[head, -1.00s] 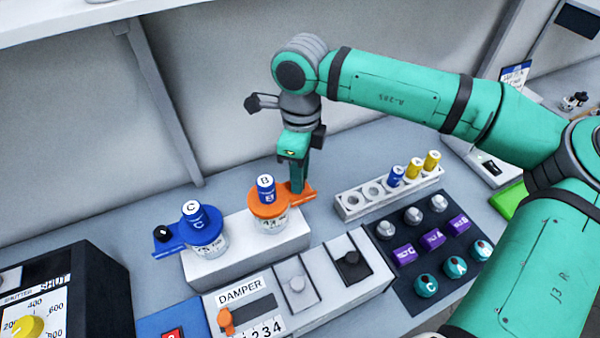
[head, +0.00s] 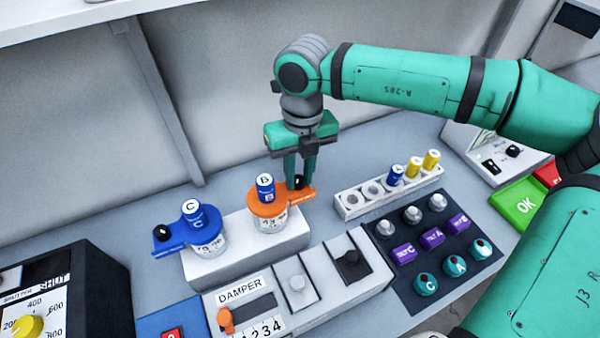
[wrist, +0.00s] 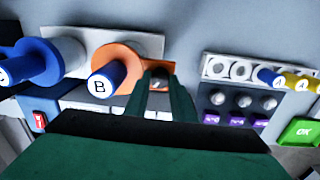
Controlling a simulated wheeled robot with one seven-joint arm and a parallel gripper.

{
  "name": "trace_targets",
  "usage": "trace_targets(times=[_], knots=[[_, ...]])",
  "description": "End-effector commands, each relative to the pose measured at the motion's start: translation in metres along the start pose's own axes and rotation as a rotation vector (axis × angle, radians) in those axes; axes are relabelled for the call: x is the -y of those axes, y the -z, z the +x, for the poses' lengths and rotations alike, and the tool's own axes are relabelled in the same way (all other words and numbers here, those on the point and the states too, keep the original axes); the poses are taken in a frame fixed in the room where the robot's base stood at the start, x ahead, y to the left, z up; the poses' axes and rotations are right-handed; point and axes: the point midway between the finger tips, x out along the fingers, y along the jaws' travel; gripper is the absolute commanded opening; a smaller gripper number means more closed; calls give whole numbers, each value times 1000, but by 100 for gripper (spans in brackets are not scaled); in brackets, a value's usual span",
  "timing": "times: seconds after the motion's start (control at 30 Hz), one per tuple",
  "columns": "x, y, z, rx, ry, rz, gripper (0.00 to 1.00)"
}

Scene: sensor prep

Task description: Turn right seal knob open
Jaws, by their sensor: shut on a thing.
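The right seal is an orange lid (head: 267,206) with an arm to its right, on a clear jar (head: 269,224) with a blue cylinder marked B (head: 265,186) on top. Its black knob (head: 299,182) stands on the orange arm. My gripper (head: 301,181) points down with its fingers shut on this knob, which the fingers partly cover. In the wrist view the two fingers (wrist: 162,88) close around the dark knob (wrist: 159,74), beside the B cylinder (wrist: 106,80). The left seal is a blue lid (head: 202,229) with its own black knob (head: 162,233) and a C cylinder.
A white block (head: 243,251) carries both jars. A rack (head: 350,205) with yellow and blue cylinders stands right of my gripper. A dark tray (head: 407,268) holds several silver, purple and teal pieces. The damper panel (head: 280,310) lies in front. The wall is close behind.

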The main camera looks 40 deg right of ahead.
Motion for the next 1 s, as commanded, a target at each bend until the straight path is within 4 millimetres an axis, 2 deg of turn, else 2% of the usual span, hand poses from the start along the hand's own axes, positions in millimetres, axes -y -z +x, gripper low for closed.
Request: trace_targets(times=[0.33, 0.87, 0.9, 0.97, 1.0], knots=[[0, -1, -1, 9, 0, 140, 0], [0, -1, -1, 11, 0, 165, 0], [0, -1, -1, 11, -1, 165, 25], [0, -1, -1, 11, -1, 165, 39], [0, -1, -1, 10, -1, 165, 41]])
